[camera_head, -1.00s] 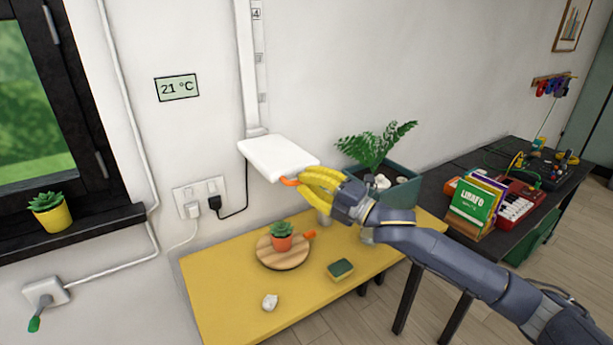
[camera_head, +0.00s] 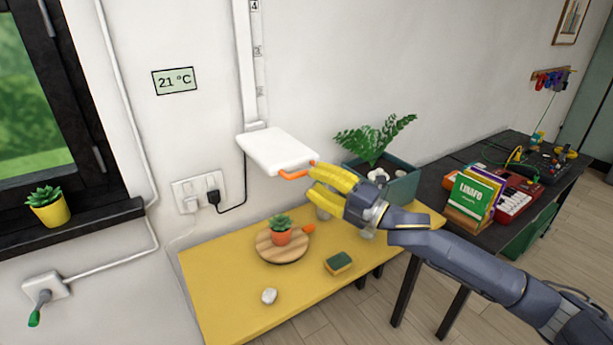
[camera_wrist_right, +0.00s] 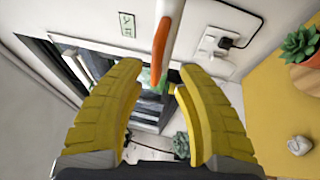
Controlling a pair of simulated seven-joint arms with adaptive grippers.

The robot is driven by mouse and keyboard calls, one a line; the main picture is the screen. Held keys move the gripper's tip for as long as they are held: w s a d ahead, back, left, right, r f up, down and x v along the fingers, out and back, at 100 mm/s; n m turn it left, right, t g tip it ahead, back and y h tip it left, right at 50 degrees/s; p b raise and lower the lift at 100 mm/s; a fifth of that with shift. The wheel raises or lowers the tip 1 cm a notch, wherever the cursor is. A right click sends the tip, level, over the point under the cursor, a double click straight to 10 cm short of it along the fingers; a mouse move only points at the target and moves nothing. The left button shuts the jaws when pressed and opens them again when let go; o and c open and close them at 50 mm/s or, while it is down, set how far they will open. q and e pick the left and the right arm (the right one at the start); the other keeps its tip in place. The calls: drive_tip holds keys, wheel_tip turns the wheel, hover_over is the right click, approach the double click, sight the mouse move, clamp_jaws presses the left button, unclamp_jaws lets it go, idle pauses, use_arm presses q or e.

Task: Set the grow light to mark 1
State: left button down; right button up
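The grow light (camera_head: 277,150) is a flat white panel on a bracket at the lower part of a white wall rail (camera_head: 247,70). The rail's strip shows mark 4 at the top and mark 3 below it; a lower mark is too small to read. I cannot read any mark at the bracket. An orange handle (camera_head: 294,175) sticks out from the panel's front edge; it also shows in the right wrist view (camera_wrist_right: 159,55). My right gripper (camera_head: 313,178) is open and empty, its yellow fingers just right of the handle and apart from it. My left gripper is out of view.
Below is a yellow table (camera_head: 225,300) with a potted succulent (camera_head: 281,235) on a round board, a sponge (camera_head: 338,263) and a white lump (camera_head: 269,296). A teal planter (camera_head: 402,188) with a fern stands behind my gripper. A plugged cable hangs left of the light.

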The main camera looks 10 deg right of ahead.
drive_tip(key=v, duration=0.8)
drive_tip(key=shift+s+d+f, duration=0.1)
